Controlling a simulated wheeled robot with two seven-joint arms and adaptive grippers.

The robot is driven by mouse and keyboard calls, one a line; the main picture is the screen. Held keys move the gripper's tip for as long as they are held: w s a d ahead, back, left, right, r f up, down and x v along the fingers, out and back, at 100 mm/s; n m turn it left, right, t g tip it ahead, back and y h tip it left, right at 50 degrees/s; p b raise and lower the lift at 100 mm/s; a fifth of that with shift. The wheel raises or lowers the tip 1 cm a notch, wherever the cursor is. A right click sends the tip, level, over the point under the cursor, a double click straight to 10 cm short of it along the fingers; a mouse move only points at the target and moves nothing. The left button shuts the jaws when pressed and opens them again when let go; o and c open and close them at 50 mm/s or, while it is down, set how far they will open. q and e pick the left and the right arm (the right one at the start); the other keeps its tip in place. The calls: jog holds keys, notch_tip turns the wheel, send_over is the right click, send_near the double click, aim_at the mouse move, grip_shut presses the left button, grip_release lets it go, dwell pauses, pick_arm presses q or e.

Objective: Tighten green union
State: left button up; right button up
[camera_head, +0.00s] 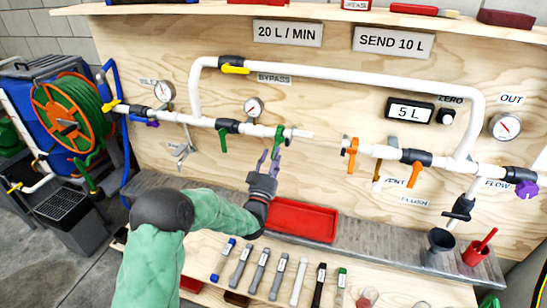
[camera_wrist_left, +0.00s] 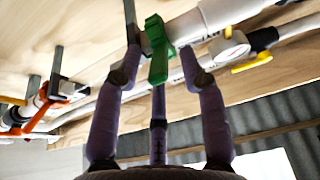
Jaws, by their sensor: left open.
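The green union (camera_head: 279,139) sits on the white pipe, left of a gap in the lower line, with its wing hanging down. In the left wrist view the green union (camera_wrist_left: 158,48) shows close up, its wing upright between my fingers. My left gripper (camera_head: 270,156) is open just below the union, with its purple fingers pointing up. In the left wrist view my left gripper (camera_wrist_left: 160,62) has fingers on both sides of the wing and another below it. I cannot tell whether any finger touches it. My right gripper is not in view.
An orange union (camera_head: 351,153) stands across the pipe gap to the right. A green-handled valve (camera_head: 223,139) is on the pipe to the left. A red tray (camera_head: 302,221) lies below my gripper. Several filter cartridges (camera_head: 261,268) lie along the bench front.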

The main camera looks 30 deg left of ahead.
pick_arm(q)
jog(key=shift+w+a+r, duration=0.1)
jog(key=shift+w+r, duration=0.1)
jog(key=shift+w, duration=0.3)
grip_shut()
